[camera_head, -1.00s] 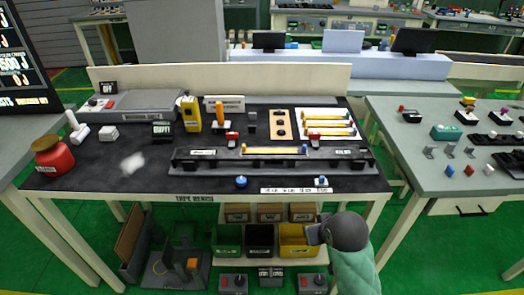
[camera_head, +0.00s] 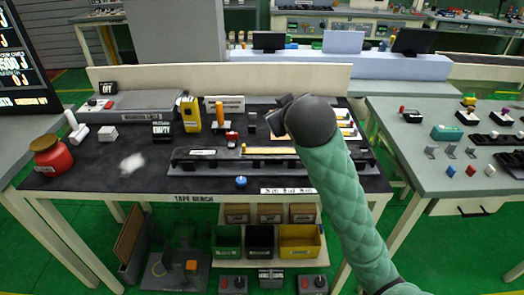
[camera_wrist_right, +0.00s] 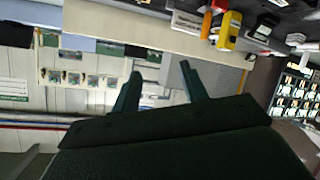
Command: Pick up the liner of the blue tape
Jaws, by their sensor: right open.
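My right arm reaches over the tape bench (camera_head: 90,178), and my right gripper (camera_head: 277,112) is above its back middle. In the right wrist view the two fingers of the gripper (camera_wrist_right: 158,85) are apart with nothing between them. A yellow strip (camera_head: 265,150) lies along the long dark fixture (camera_head: 205,162); its right end is hidden behind my arm. My left gripper is out of view.
A blue knob (camera_head: 241,181) sits at the bench's front edge. A yellow box (camera_head: 190,114), an orange-handled tool (camera_head: 219,114) and a red jar (camera_head: 53,156) stand on the bench. Green, black and yellow bins (camera_head: 300,241) sit below.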

